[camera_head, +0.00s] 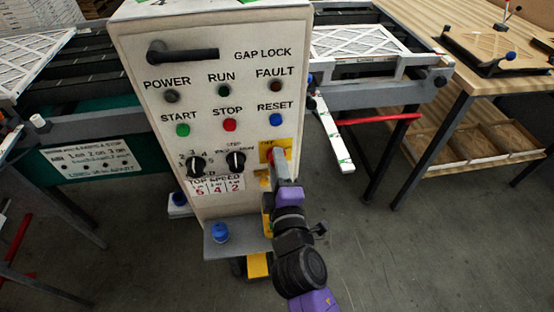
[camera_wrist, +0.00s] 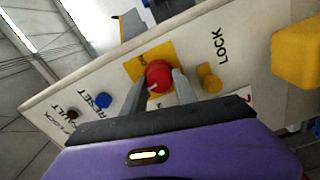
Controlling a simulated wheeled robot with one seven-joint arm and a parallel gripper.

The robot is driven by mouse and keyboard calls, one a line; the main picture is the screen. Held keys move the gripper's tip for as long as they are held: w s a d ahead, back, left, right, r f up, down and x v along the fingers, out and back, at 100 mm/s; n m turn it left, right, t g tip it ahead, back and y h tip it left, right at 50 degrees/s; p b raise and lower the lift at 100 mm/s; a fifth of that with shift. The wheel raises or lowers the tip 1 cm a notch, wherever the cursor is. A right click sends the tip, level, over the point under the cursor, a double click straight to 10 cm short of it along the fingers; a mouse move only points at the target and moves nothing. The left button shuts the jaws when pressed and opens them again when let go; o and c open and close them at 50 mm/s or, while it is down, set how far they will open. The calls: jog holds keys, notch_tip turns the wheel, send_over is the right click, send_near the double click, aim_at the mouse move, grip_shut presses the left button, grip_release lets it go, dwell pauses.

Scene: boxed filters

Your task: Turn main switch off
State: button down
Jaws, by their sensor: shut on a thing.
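The main switch is a red rotary knob (camera_wrist: 158,76) on a yellow plate (camera_wrist: 138,66), at the lower right of the control panel's face. In the wrist view my gripper (camera_wrist: 158,88) has one finger on each side of the red knob and is shut on it. A pale mark shows on the knob, but I cannot read its setting. In the head view my gripper (camera_head: 272,160) reaches the panel (camera_head: 205,60) from the lower right and hides most of the knob and part of the plate's lettering.
Beside the switch is a yellow knob (camera_wrist: 208,78) near the word LOCK. The panel also bears green START (camera_head: 183,130), red STOP (camera_head: 229,125) and blue RESET (camera_head: 277,119) buttons, and two black dials (camera_head: 236,161). A red bar (camera_head: 390,118) juts out at right.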

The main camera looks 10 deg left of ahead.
jog(key=shift+n+p, duration=0.4)
jog(key=shift+n, duration=0.7)
jog(key=c, duration=1)
grip_release()
jog(key=v, duration=0.7)
jog(key=shift+s+b, duration=0.4)
jog(key=shift+b, duration=0.05)
jog(key=shift+d, duration=0.1)
